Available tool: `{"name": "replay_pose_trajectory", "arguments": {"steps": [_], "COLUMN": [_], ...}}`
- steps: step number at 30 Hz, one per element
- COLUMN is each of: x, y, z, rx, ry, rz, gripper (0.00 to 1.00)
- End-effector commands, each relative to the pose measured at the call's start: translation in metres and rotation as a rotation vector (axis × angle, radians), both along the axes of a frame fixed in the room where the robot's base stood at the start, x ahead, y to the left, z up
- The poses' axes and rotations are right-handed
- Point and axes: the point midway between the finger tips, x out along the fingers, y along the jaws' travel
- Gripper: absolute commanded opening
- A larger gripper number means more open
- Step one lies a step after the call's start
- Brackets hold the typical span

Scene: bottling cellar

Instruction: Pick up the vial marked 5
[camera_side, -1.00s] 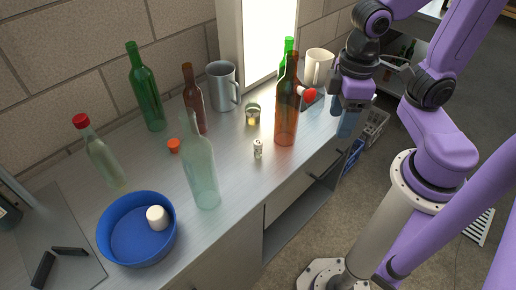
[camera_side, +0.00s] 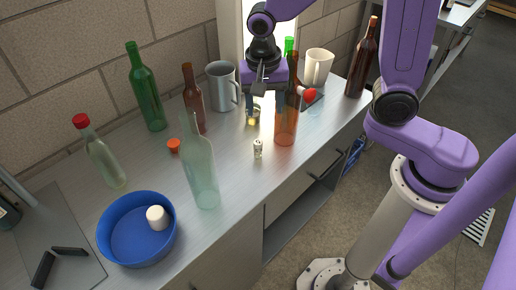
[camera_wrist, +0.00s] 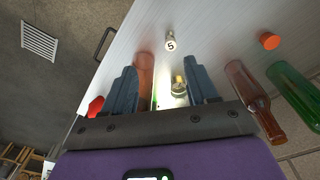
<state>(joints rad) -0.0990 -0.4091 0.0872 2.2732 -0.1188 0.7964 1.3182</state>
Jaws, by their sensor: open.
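The small white vial marked 5 (camera_wrist: 170,43) stands on the metal counter in the wrist view, beyond my fingertips. It also shows in the side view (camera_side: 258,149), in front of and left of the amber bottle. My gripper (camera_side: 264,108) is open and empty above the back of the counter, behind the vial. In the wrist view, its two blue-grey fingers (camera_wrist: 163,84) are spread apart. A small glass jar with yellowish contents (camera_wrist: 179,86) shows between them, and also in the side view (camera_side: 252,119), partly covered by a finger.
An amber bottle (camera_side: 285,125) stands close to my gripper's right, beside a red ball-like object (camera_side: 309,95). A grey mug (camera_side: 221,87), brown bottle (camera_side: 194,103) and pale bottle (camera_side: 201,175) stand left. A blue bowl (camera_side: 137,241) is at front left. Counter around the vial is fairly clear.

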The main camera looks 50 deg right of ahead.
Motion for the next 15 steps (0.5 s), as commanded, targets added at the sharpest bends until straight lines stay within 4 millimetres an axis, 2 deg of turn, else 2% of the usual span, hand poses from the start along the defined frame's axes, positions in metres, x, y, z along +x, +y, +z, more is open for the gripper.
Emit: {"name": "replay_pose_trajectory", "arguments": {"steps": [6,15], "x": [0.02,0.034], "y": [0.002,-0.004], "z": [-0.011,-0.024], "rx": [-0.009,-0.022], "ry": [-0.018,-0.046], "rz": [-0.327,-0.721], "gripper": [0.58,0.58]}}
